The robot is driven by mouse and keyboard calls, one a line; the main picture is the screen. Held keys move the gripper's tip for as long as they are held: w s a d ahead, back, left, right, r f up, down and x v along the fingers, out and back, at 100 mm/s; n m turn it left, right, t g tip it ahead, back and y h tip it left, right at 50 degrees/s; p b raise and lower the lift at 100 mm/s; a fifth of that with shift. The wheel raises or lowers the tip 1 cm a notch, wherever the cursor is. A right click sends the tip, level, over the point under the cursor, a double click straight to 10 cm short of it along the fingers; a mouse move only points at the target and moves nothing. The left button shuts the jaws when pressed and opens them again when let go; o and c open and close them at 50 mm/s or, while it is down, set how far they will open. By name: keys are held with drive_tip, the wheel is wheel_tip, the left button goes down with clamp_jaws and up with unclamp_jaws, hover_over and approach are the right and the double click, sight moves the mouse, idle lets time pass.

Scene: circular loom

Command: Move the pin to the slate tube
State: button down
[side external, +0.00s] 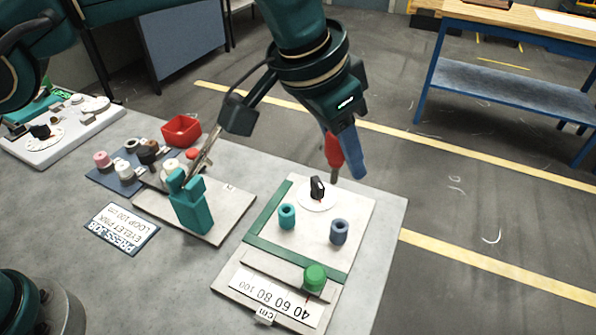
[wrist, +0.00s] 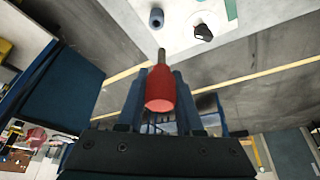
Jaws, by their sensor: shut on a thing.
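The pin has a red handle (side external: 333,148) and a grey metal tip that points down. My gripper (side external: 345,158) is shut on the red handle and holds the pin in the air, beyond the board's black knob. The pin (wrist: 160,90) also shows between the two blue fingers in the wrist view. The slate tube (side external: 339,231) stands upright on the pale board, to the right of a teal tube (side external: 287,216). The slate tube (wrist: 157,18) is near the top edge in the wrist view, apart from the pin's tip.
A black knob (side external: 317,188) on a white dial stands behind the tubes. A green button (side external: 314,278) and a number scale are at the board's front. A teal press (side external: 189,205), spools and a red bin (side external: 181,130) are to the left. The table ends just right of the board.

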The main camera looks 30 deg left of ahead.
drive_tip(key=shift+d+r+m, duration=0.35)
drive_tip(key=shift+d+m, duration=0.25)
drive_tip(key=shift+d, duration=0.15)
drive_tip(key=shift+w+d+f, duration=0.15)
drive_tip(key=shift+f, duration=0.1)
drive_tip(key=shift+f+g, duration=0.2)
drive_tip(key=shift+g, duration=0.1)
drive_tip(key=shift+f, duration=3.2)
drive_tip(key=shift+f, duration=0.2)
drive_tip(key=shift+f, duration=0.35)
drive_tip(key=shift+f, duration=0.6)
